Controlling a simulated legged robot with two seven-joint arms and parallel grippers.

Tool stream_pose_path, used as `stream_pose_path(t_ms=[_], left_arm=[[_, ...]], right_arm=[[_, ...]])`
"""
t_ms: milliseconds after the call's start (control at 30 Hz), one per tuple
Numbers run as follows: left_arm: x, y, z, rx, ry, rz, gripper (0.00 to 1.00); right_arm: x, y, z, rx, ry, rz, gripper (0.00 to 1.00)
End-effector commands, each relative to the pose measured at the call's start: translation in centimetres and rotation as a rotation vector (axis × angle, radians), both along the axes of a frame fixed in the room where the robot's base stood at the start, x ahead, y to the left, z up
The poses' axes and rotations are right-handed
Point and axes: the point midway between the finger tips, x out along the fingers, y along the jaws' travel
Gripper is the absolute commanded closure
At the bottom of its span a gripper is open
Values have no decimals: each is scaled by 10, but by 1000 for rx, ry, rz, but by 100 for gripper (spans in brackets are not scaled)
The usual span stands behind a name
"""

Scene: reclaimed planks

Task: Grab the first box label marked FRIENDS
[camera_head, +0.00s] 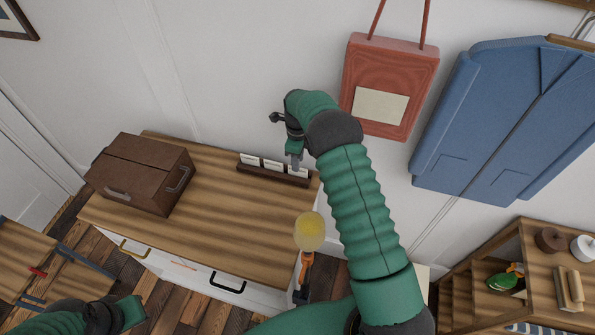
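A dark narrow holder (258,175) stands along the back right of the wooden dresser top. Several small white labels stand in it; one is the left label (249,159). Any writing on them is too small to read, so I cannot tell which says FRIENDS. My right gripper (296,160) points down at the holder's right end, at or just above the right label (298,171), partly covering it. I cannot tell whether it touches or grips that label. My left gripper (132,313) is low at the left, away from the dresser top, its fingers unclear.
A brown box (140,172) sits on the left of the dresser (235,222). A red bag (390,75) and a blue garment (505,115) hang on the wall behind my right arm. A yellow round object (309,231) is by the dresser's right edge. Shelves (540,250) stand at right.

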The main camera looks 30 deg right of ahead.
Motion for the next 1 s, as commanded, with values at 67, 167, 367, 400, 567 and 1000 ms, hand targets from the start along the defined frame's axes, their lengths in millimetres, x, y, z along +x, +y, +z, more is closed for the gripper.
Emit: stream_pose_path(t_ms=[67,167,367,400,567,1000], left_arm=[[0,0,5,0,0,0,100],[0,0,6,0,0,0,100],[0,0,5,0,0,0,100],[0,0,5,0,0,0,100],[0,0,5,0,0,0,100],[0,0,5,0,0,0,100]], right_arm=[[-2,0,-14,2,3,-2,69],[-1,-1,-25,1,2,-2,69],[0,-1,-27,1,1,-1,69],[0,-1,-27,1,1,-1,73],[-1,-1,-26,1,1,-1,94],[0,0,-26,1,1,-1,100]])
